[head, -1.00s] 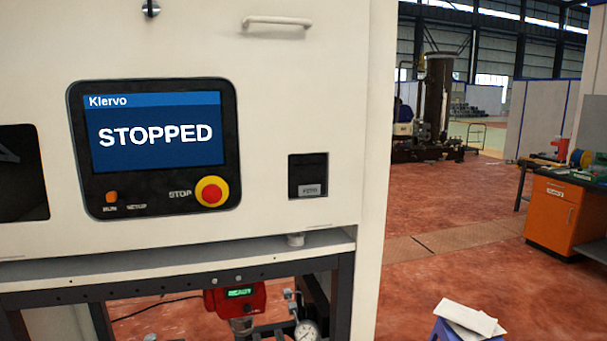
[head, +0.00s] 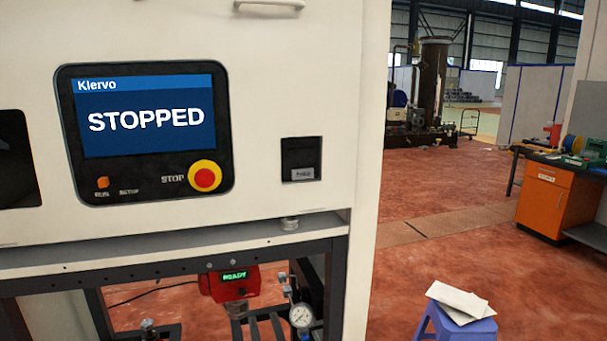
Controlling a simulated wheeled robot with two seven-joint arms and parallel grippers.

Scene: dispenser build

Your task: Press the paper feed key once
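A small black panel (head: 301,152) is set in the white cabinet face, right of the screen. At its lower edge is a grey key (head: 303,174) with a label too blurred to read; I cannot tell for sure that it is the paper feed key. The screen (head: 145,113) reads "Klervo" and "STOPPED". Below the screen are a red stop button (head: 204,176) on a yellow ring and an orange RUN button (head: 102,183). Neither of my grippers shows in the head view.
A ledge (head: 180,245) juts out below the panel. Under it are a red device (head: 232,283) reading "READY" and a pressure gauge (head: 301,315). A purple stool (head: 455,324) with papers (head: 459,299) stands right. An orange cabinet (head: 544,198) is farther back; floor between is clear.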

